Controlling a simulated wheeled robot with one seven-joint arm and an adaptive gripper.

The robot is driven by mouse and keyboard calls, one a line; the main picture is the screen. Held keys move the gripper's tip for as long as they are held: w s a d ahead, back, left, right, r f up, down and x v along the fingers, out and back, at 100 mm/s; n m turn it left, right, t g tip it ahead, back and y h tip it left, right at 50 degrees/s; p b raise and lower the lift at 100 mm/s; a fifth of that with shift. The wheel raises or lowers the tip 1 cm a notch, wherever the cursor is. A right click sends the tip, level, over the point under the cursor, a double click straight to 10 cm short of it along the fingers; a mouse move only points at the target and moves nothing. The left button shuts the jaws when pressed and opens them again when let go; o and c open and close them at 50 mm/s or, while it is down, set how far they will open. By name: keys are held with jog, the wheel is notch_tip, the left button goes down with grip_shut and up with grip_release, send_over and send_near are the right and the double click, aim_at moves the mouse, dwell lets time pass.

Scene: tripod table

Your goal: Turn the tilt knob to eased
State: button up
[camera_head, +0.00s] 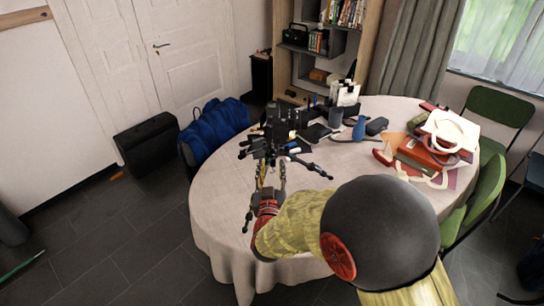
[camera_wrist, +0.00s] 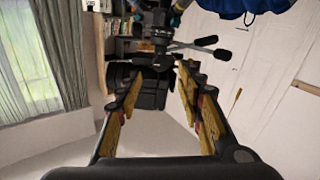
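A black tripod (camera_head: 277,122) stands on the round table, its lower part partly hidden by my arm and gripper. Several black handles or knobs stick out from it, one (camera_head: 317,169) towards the right. In the wrist view the tripod (camera_wrist: 158,38) is at the top centre, with a black handle (camera_wrist: 206,41) reaching right. I cannot tell which part is the tilt knob, nor its setting. My gripper (camera_head: 271,172) is on the near side of the tripod. In the wrist view my gripper (camera_wrist: 161,78) has its fingers spread, nothing held between them, and the tripod beyond the fingertips.
The round table (camera_head: 222,215) has a light cloth.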

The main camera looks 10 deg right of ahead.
aim_at(272, 154)
jog(key=b+x, duration=0.2)
jog(key=x, duration=0.5)
jog(key=shift+w+d+f, duration=0.1)
jog(key=shift+w+f, duration=0.05)
jog(key=shift+w, duration=0.1)
jog(key=shift+c, duration=0.2)
grip_shut()
